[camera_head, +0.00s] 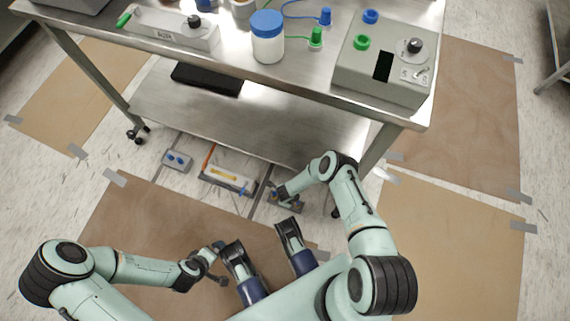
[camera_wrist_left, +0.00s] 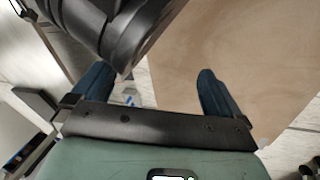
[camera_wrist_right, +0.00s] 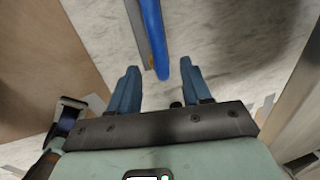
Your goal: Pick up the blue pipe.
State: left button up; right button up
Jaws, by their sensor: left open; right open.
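The blue pipe (camera_wrist_right: 154,38) shows in the right wrist view as a long straight rod, running from the top edge down to a rounded end. My right gripper (camera_wrist_right: 161,88) is open and empty. The pipe's near end lies ahead of its fingers and, in the picture, between them; the exact distance is unclear. In the head view my right gripper (camera_head: 284,193) is low in front of the table, and I cannot make out the pipe clearly there. My left gripper (camera_wrist_left: 155,88) is open and empty over the floor; in the head view it is at the lower left (camera_head: 219,247).
A steel table (camera_head: 250,115) with a lower shelf stands ahead. A white-blue jar (camera_head: 267,40) and a grey control box (camera_head: 385,65) are on top. Below, a blue-topped box (camera_head: 177,160) and a white unit with an orange part (camera_head: 228,178) are on the floor. Brown sheets cover nearby floor.

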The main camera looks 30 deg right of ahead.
jog(key=shift+w+f, duration=0.1)
jog(key=shift+f, duration=0.5)
jog(key=f+b, duration=0.2)
jog(key=shift+w+d+f, duration=0.1)
jog(key=shift+d+f, duration=0.2)
jog(key=shift+f, duration=0.1)
jog(key=shift+w+d+f+b, duration=0.15)
jog(key=shift+f+b, duration=0.2)
jog(key=shift+f, duration=0.55)
pick_arm(q)
jog(key=f, duration=0.1)
jog(key=a+f, duration=0.1)
jog(key=f, duration=0.2)
jog(key=shift+a+f, duration=0.15)
jog(key=shift+a, duration=0.25)
pick_arm(e)
grip_shut()
